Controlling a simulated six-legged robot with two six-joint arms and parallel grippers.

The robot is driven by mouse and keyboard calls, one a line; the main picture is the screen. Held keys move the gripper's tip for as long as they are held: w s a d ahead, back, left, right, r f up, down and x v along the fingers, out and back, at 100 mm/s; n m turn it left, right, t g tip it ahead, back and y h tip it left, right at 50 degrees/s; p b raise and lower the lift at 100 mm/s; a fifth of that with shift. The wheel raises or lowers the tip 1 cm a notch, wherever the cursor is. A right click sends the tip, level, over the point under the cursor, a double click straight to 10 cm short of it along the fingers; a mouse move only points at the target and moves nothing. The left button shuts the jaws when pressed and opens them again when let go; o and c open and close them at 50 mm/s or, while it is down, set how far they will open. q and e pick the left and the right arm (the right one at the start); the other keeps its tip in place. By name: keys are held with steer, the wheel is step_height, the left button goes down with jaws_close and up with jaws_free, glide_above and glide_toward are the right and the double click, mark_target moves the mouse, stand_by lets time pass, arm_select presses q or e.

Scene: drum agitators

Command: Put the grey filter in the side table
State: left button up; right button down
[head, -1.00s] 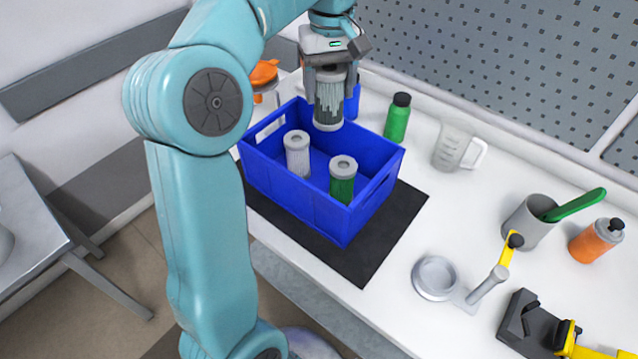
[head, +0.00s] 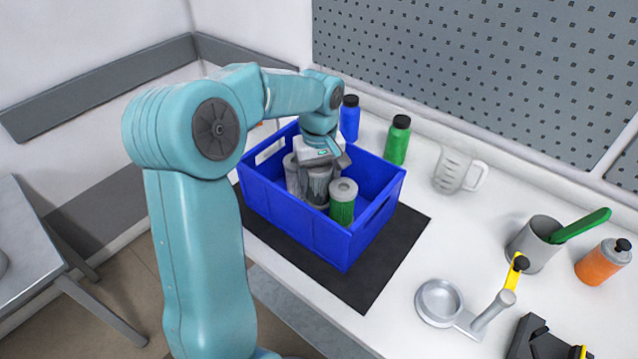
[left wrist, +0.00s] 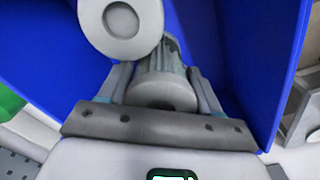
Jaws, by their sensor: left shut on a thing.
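My left gripper (head: 319,176) reaches down into the blue crate (head: 292,222) and is shut on a grey filter (head: 317,187). In the left wrist view the grey filter (left wrist: 162,88) sits between the two fingers. A whitish filter (head: 292,174) stands just left of it, partly hidden by the gripper. A green filter (head: 342,204) with a pale ring top stands to its right. I cannot tell whether the held filter touches the crate floor. My right gripper is not in view.
A blue bottle (head: 349,118) and a green bottle (head: 397,140) stand behind the crate. A clear jug (head: 455,170), a grey cup (head: 533,242), an orange bottle (head: 603,262) and a metal pan (head: 439,302) stand to the right. The crate walls surround my gripper.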

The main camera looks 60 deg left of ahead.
mark_target(319, 185)
arm_select(q)
step_height(319, 185, down, 3)
steer(key=shift+r, duration=0.15)
steer(key=o, duration=1.1)
